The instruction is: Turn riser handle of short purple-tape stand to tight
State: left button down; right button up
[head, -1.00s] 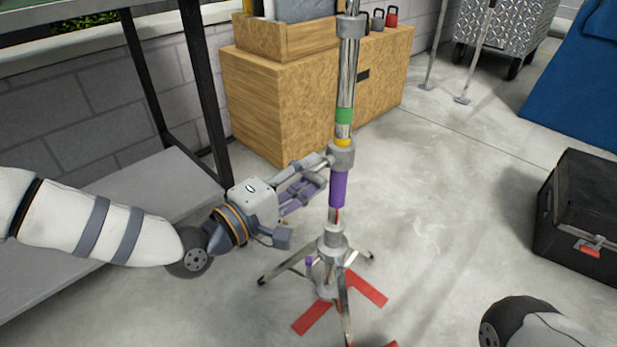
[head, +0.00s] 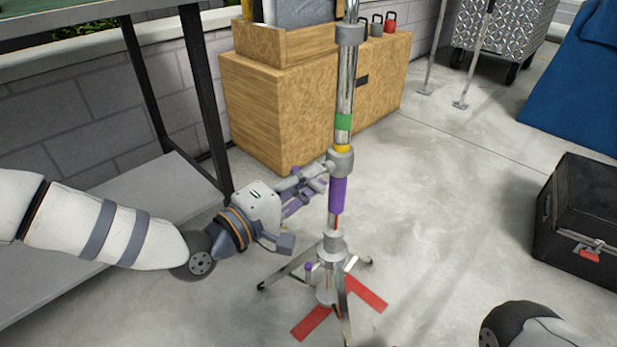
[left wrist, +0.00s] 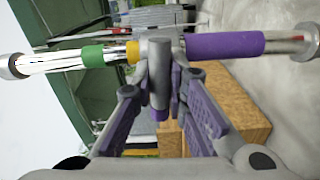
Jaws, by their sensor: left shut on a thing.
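The purple-tape stand (head: 338,195) stands upright on spread legs, with purple tape below a grey collar (head: 341,160) and yellow and green bands above it. The purple tape (left wrist: 225,46) also shows in the left wrist view. The riser handle (left wrist: 159,75) sticks out from the collar toward my left gripper. My left gripper (head: 318,179) is at the collar's left side, its fingers shut on the handle, one on each side of it in the left wrist view. The fingers partly hide the handle in the head view. My right gripper is out of view.
Red floor tape (head: 365,292) lies under the stand's legs. A wooden cabinet (head: 275,110) stands behind, a dark metal-framed table (head: 205,120) at left, and a black case (head: 580,215) at right.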

pick_arm(q)
jog(key=m+p, duration=0.1)
jog(key=m, duration=0.3)
jog(key=shift+r, duration=0.1)
jog(key=m+p, duration=0.2)
jog(key=m, duration=0.1)
jog(key=shift+m, duration=0.4)
jog(key=m+p, duration=0.1)
jog(key=m, duration=0.3)
jog(key=shift+p, duration=0.3)
jog(key=shift+m+p, duration=0.55)
jog(key=shift+m, duration=1.05)
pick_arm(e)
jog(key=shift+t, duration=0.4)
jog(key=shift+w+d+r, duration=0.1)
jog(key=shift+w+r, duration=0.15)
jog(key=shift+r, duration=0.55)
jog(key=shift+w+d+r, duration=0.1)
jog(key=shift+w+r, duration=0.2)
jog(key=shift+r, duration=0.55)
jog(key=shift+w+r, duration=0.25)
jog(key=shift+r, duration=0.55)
pick_arm(q)
jog(key=c, duration=1.6)
grip_release()
jog(key=v, duration=1.2)
